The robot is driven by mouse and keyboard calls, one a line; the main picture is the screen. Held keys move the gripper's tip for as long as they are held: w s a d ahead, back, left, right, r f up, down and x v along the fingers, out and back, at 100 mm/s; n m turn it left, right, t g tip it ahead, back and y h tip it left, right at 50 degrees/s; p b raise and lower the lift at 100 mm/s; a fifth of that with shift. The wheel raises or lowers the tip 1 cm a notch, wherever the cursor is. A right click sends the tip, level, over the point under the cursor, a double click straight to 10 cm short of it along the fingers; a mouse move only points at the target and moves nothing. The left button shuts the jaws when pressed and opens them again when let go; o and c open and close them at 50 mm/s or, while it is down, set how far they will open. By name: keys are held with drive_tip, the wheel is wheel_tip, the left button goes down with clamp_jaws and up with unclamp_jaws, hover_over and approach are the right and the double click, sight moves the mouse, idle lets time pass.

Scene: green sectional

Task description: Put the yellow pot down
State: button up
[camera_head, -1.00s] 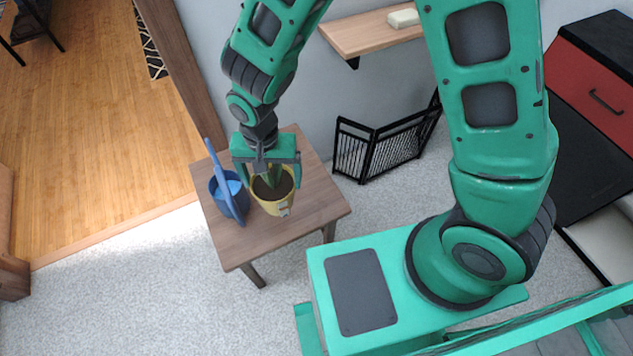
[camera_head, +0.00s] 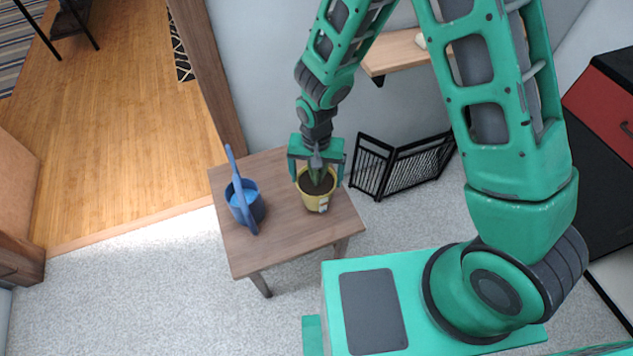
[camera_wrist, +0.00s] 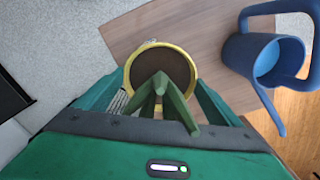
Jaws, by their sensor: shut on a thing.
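The yellow pot (camera_head: 315,201) holds a green plant and dark soil. In the head view it is over the right part of the wooden table (camera_head: 270,245), near the edge and upright or nearly so. I cannot tell whether its base touches the tabletop. My gripper (camera_head: 317,176) comes from above and is shut on the pot, one finger on each side. In the wrist view the pot's yellow rim (camera_wrist: 133,58) shows between the fingers, with the plant's leaves (camera_wrist: 162,96) rising toward the camera.
A blue watering can (camera_head: 250,203) stands on the table left of the pot, with a gap between them. A black folding screen (camera_head: 400,165) stands on the floor behind the table at right. The table's front part is bare.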

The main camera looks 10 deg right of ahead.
sight(317, 184)
drive_tip(key=shift+w+d+f, duration=0.15)
drive_tip(key=shift+w+f, duration=0.05)
drive_tip(key=shift+f, duration=2.05)
drive_tip(key=o, duration=1.9)
wheel_tip(317, 184, up, 12)
drive_tip(key=shift+r, duration=0.1)
